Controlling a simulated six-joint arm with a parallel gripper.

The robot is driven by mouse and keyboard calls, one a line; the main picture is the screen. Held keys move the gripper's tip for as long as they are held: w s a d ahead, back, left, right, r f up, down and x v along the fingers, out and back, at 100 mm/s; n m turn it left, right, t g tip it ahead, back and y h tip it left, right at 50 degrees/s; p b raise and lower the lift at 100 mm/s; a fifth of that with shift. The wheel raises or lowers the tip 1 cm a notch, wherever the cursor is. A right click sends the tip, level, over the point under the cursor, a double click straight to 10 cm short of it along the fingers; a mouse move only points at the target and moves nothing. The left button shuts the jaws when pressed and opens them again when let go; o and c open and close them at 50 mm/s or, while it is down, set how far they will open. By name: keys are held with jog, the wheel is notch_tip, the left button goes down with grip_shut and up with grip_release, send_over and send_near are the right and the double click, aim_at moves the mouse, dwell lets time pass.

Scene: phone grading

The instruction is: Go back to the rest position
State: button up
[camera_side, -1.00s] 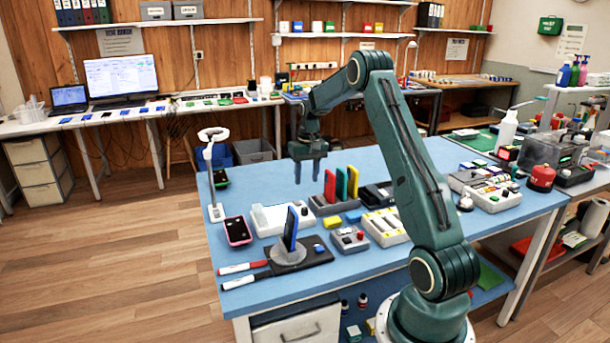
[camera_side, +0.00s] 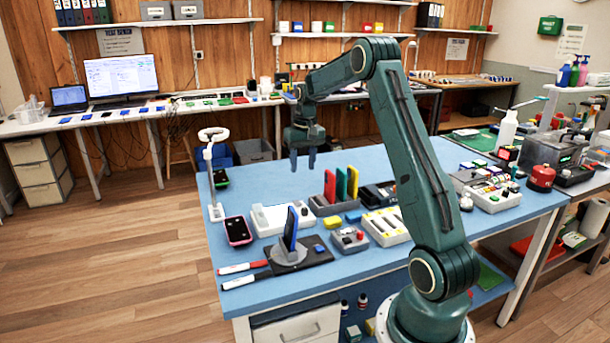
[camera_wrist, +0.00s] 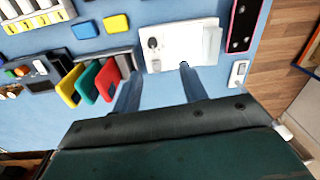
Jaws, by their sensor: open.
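My gripper (camera_side: 303,160) hangs over the back part of the blue bench (camera_side: 262,182), pointing down, open and empty. In the wrist view my gripper's two fingers (camera_wrist: 158,88) are apart with only bare blue surface between them. The red, green and yellow upright cases (camera_side: 341,183) stand in a grey rack in front of my gripper and below it. They also show left of the fingers in the wrist view. A white device (camera_side: 283,217) lies on the bench near them.
A blue phone (camera_side: 291,228) stands tilted on a dark stand near the front. A pink-edged phone (camera_side: 238,230) and a white lamp stand (camera_side: 213,180) are at the left edge. Bare bench lies around and behind my gripper.

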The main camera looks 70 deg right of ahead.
jog(key=s+a+r+n+t+h, duration=0.1)
jog(key=s+a+r+n, duration=0.1)
jog(key=a+r, duration=0.6)
jog(key=s+a+r+n+t, duration=0.15)
jog(key=a+r, duration=0.35)
jog(key=a, duration=0.8)
jog(key=s+a+f+n+t, duration=0.1)
jog(key=s+a+n, duration=0.3)
jog(key=s+a, duration=1)
jog(key=s+t, duration=0.1)
jog(key=s, duration=0.3)
jog(key=shift+a+f+y, duration=0.15)
jog(key=shift+a+y, duration=0.05)
jog(key=shift+y, duration=0.2)
